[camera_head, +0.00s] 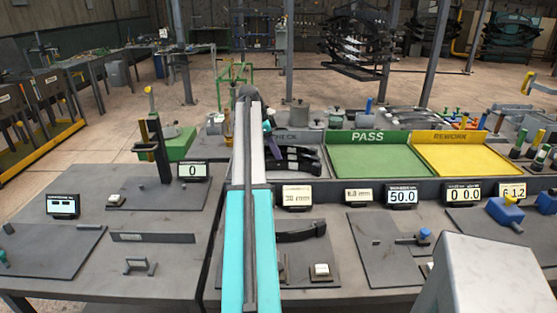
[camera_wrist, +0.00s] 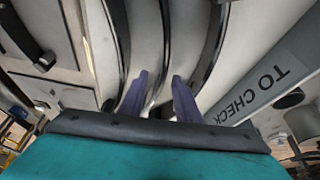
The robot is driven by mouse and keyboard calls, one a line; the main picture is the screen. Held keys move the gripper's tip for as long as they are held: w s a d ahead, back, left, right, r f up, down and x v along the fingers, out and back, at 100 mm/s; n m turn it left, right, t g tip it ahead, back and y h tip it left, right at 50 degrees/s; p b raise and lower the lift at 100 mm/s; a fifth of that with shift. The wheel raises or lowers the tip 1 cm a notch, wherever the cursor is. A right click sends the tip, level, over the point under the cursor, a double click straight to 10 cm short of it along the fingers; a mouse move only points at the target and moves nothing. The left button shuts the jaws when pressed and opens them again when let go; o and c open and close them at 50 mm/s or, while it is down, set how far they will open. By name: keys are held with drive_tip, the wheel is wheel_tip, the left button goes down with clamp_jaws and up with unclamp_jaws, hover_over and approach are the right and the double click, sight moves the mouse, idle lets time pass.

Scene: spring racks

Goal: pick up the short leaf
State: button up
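Several dark curved leaves (camera_head: 300,161) lie side by side in the tray marked CHECK in the head view. I cannot tell for certain which is the short one. In the wrist view they are long dark strips; a middle leaf (camera_wrist: 166,45) runs between my fingers, with another leaf (camera_wrist: 213,50) to the right. My gripper (camera_wrist: 160,95) has two purple fingers spread apart, with a gap around the middle leaf. In the head view my gripper (camera_head: 268,143) is at the left end of the leaves, partly hidden by my arm.
The green PASS tray (camera_head: 380,160) and yellow REWORK tray (camera_head: 470,158) stand to the right. Another dark leaf (camera_head: 301,231) lies on the front bench plate. Small displays (camera_head: 402,196) line the bench. A TO CHECK label (camera_wrist: 255,90) borders the leaves on the right.

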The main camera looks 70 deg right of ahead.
idle(0.3)
clamp_jaws()
drive_tip(key=shift+r, duration=0.15)
wheel_tip(320, 180, up, 10)
drive_tip(key=b, duration=0.1)
drive_tip(key=shift+b, duration=0.35)
idle(0.4)
idle(0.5)
